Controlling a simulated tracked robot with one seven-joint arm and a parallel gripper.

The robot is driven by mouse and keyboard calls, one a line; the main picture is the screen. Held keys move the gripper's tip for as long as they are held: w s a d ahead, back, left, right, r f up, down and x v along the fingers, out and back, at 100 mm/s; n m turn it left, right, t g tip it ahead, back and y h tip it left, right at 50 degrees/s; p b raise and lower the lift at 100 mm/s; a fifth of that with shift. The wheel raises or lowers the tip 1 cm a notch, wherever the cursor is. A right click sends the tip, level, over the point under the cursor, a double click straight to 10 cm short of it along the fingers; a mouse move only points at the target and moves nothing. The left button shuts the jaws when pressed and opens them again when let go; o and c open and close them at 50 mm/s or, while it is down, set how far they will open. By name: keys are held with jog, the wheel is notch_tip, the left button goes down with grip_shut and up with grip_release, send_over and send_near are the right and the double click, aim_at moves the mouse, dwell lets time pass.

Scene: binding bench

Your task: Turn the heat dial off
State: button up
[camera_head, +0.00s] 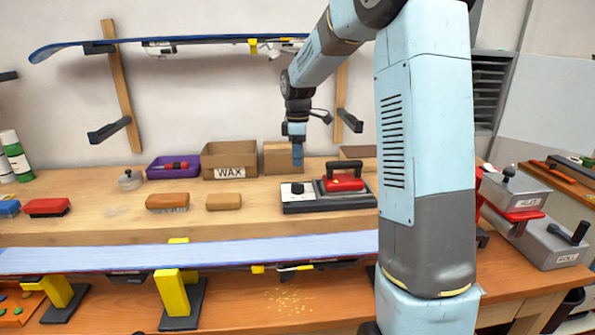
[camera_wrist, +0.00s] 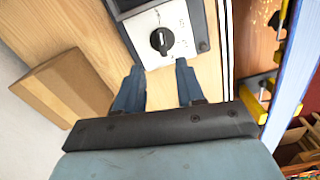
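The heat dial (camera_wrist: 162,40) is a round black knob on a white plate with small markings. It sits on the left end of a dark-edged base unit (camera_head: 325,207), where the dial (camera_head: 297,188) also shows small in the head view. My gripper (camera_head: 297,163) points down above the dial end of the unit. In the wrist view my gripper (camera_wrist: 158,68) has its two blue fingers apart with nothing between them. The knob lies just beyond the fingertips, not between them.
Behind the unit stand a wooden block or box (camera_head: 278,156), a WAX box (camera_head: 228,160) and a purple tray (camera_head: 172,168). A tan block (camera_head: 223,201) and a brush (camera_head: 167,202) lie to the left. A long ski or board (camera_head: 190,251) runs along the front.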

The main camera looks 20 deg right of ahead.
jog(key=shift+w+r, duration=0.1)
jog(key=shift+r, duration=2.6)
jog(key=s+a+r+m+t, duration=0.15)
jog(key=s+r+m, duration=0.25)
jog(key=s, duration=0.6)
jog(key=s+a+r+m+t, duration=0.1)
jog(key=s+r+m+t, duration=0.15)
jog(key=s, duration=0.65)
jog(key=s+f+m+t, duration=0.1)
jog(key=s+m, duration=0.6)
jog(key=s, duration=0.9)
jog(key=shift+s+d+f+t, duration=0.2)
jog(key=shift+d+f+t, duration=0.1)
jog(key=shift+f, duration=0.3)
